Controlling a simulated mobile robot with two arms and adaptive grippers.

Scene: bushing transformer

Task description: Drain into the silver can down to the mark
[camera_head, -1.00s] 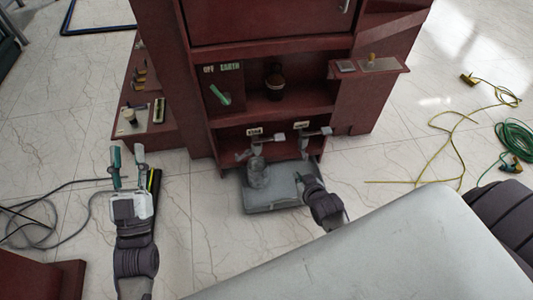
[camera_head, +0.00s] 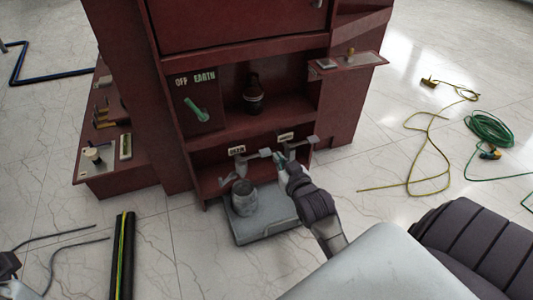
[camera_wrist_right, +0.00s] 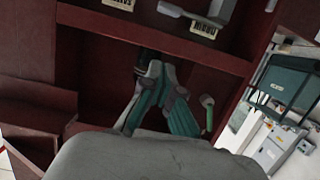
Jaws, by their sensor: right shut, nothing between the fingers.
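The silver can (camera_head: 244,201) stands upright on a grey tray (camera_head: 262,231) below the drain valve (camera_head: 262,153). The valve's label (camera_head: 237,150) seems to read DRAIN. A second lever valve (camera_head: 303,143) has a smaller label that I cannot read. My right gripper (camera_head: 281,160) is shut and empty between the two valves; whether it touches one is unclear. Its fingertips (camera_wrist_right: 153,70) show close together in the wrist view, with labels above. My left gripper's fingers are out of view. The can's inside and any mark on it are not readable.
The dark red cabinet holds a dark glass-like vessel (camera_head: 254,94) on a shelf and a green OFF/EARTH handle (camera_head: 199,111). A side shelf (camera_head: 358,61) juts out right. A yellow-green cable (camera_head: 418,145) and a green coil (camera_head: 489,129) lie on the right floor.

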